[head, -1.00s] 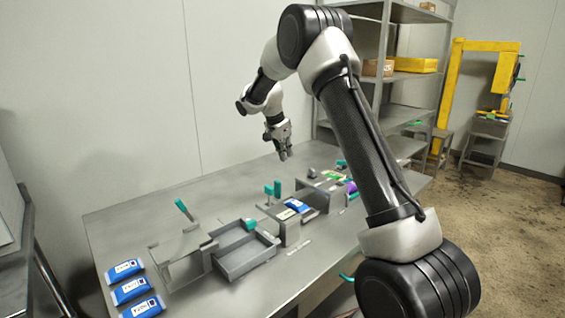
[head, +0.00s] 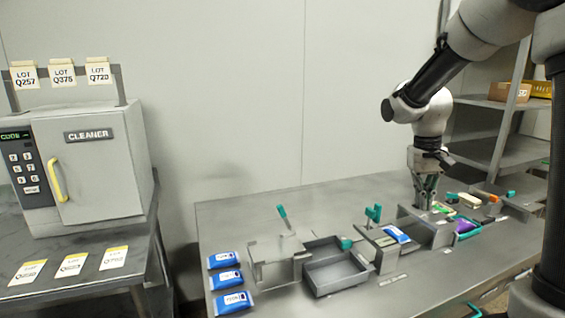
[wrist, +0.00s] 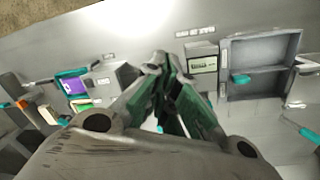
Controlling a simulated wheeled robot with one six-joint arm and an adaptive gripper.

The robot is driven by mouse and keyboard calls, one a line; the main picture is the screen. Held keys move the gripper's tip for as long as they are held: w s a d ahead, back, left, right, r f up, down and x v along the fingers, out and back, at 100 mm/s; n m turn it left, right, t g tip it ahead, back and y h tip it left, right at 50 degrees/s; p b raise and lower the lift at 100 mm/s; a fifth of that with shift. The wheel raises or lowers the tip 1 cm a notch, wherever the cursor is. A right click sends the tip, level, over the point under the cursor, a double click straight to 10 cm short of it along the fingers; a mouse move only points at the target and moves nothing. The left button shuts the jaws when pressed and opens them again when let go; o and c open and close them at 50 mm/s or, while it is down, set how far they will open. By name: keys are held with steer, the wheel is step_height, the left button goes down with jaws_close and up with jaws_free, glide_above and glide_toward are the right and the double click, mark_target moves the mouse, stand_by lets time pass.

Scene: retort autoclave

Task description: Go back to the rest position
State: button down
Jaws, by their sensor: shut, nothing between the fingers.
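My gripper (head: 427,192) hangs pointing down over the right part of the grey metal bench (head: 330,200), above the fixtures there. In the wrist view the green-lined fingers of my gripper (wrist: 165,85) are closed together with nothing between them. In the head view the fingertips overlap the fixtures behind, so their exact height cannot be told.
Blue packets (head: 226,281) lie at the bench's left end by a grey box fixture (head: 275,262) and an open tray (head: 335,275). A fixture (head: 375,245) holds another blue packet. A cleaner cabinet (head: 90,160) stands left; shelves (head: 490,140) stand at right.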

steer(key=s+r+t, duration=0.2)
steer(key=s+r, duration=0.2)
steer(key=s, duration=0.7)
steer(key=s+r+n+t+y, duration=0.1)
steer(key=s+r, duration=0.3)
steer(key=s, duration=0.7)
steer(key=shift+s+r+t, duration=0.15)
steer(key=shift+t, duration=0.75)
